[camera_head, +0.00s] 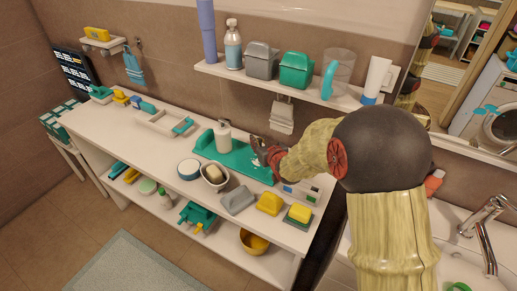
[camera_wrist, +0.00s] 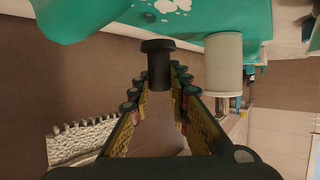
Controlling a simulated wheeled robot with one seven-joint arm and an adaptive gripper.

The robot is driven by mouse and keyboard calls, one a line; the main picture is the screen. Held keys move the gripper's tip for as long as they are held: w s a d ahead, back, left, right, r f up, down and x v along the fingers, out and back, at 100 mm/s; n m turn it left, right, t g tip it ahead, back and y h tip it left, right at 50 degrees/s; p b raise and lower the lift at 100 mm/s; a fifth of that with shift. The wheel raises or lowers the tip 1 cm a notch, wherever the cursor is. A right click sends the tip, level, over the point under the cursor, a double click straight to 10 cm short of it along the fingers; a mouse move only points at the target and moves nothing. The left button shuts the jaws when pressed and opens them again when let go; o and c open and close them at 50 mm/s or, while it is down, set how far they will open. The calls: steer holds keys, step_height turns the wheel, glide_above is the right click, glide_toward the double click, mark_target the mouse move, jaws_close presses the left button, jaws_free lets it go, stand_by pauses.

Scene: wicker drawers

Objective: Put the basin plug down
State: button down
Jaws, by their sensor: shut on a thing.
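The basin plug (camera_wrist: 158,64) is a small black piece with a wider flat end, held between my fingertips in the wrist view. My gripper (camera_wrist: 160,75) is shut on it. In the head view my gripper (camera_head: 262,152) is over the right part of a teal mat (camera_head: 240,164) on the white counter; the plug is too small there to tell apart from the fingers. In the wrist view the teal mat (camera_wrist: 120,22) is just beyond the plug; whether they touch I cannot tell.
A white dispenser (camera_head: 223,138) stands on the mat, left of my gripper. A wall shelf (camera_head: 290,87) with bottles and boxes hangs above. The counter (camera_head: 105,137) has some bare room left.

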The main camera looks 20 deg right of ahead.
steer(key=shift+f, duration=1.3)
steer(key=shift+f+b, duration=0.15)
steer(key=shift+b, duration=0.25)
steer(key=c, duration=1.7)
jaws_free()
